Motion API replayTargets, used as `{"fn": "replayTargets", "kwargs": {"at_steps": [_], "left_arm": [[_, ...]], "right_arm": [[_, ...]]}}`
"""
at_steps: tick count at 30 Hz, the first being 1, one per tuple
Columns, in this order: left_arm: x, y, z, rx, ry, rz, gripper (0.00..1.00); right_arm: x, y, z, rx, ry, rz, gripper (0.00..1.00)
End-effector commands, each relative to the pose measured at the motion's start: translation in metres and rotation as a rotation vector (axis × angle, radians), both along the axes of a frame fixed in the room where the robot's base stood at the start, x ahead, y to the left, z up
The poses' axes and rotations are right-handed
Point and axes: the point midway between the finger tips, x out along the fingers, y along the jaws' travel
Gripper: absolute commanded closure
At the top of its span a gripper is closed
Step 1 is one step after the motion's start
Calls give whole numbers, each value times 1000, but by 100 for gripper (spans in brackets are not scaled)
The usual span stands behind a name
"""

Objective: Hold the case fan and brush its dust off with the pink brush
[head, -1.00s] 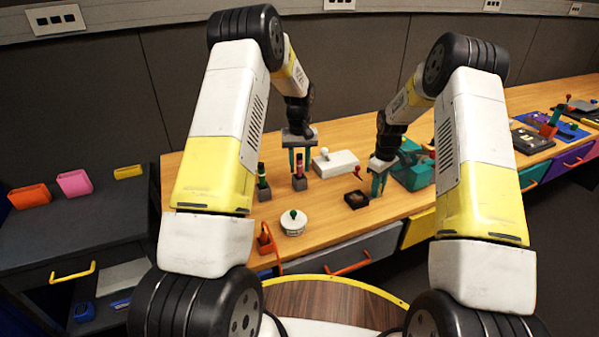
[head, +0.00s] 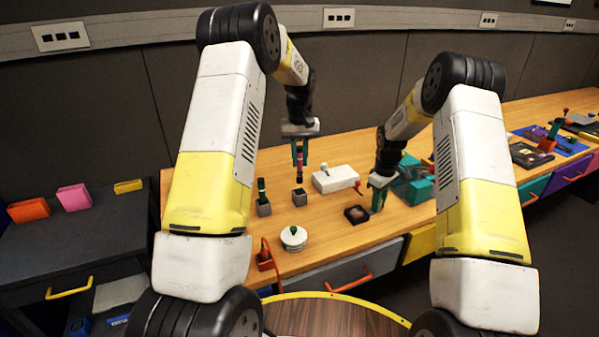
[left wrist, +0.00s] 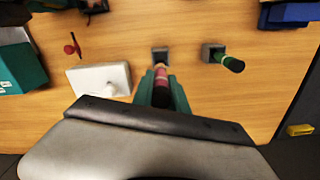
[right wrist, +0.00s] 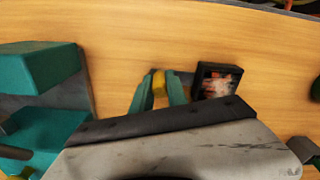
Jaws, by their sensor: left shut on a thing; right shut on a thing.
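The pink brush (head: 299,160) is upright in my left gripper (head: 299,152), which is shut on it above a small grey holder (head: 299,197). The brush also shows between the fingers in the left wrist view (left wrist: 161,76). The case fan (head: 356,214) is a black square frame with a brownish-pink dusty face, low at the bench top. My right gripper (head: 377,199) is at its right side in the head view. In the right wrist view the fingers are shut on a yellow tab (right wrist: 159,83) beside the fan (right wrist: 217,81); the join is partly hidden.
A green-banded brush (head: 262,188) stands in another grey holder to the left. A white box (head: 335,178) with a knob lies behind the fan. A round white pot (head: 293,238) stands in front. Teal blocks (head: 412,185) are close to my right gripper.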

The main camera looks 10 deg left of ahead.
Motion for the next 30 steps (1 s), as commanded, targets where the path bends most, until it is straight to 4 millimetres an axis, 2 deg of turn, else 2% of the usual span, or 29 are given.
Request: {"fn": "replayTargets", "kwargs": {"at_steps": [2,5,12,15,18,22,30], "left_arm": [[-1,-5,9,-5,0,-1,100],[-5,-25,13,-25,9,-5,100],[-28,-111,7,-113,49,-6,100],[-39,-141,5,-142,67,-4,100],[-48,-162,5,-164,83,-2,100],[-54,-174,2,-175,92,-1,100],[-55,-176,-20,-177,95,0,100]], "right_arm": [[0,0,0,0,0,0,100],[0,0,0,0,0,0,100],[0,0,0,0,0,0,100],[0,0,0,0,0,0,100],[0,0,0,0,0,0,100],[0,0,0,0,0,0,100],[0,0,0,0,0,0,100]]}}
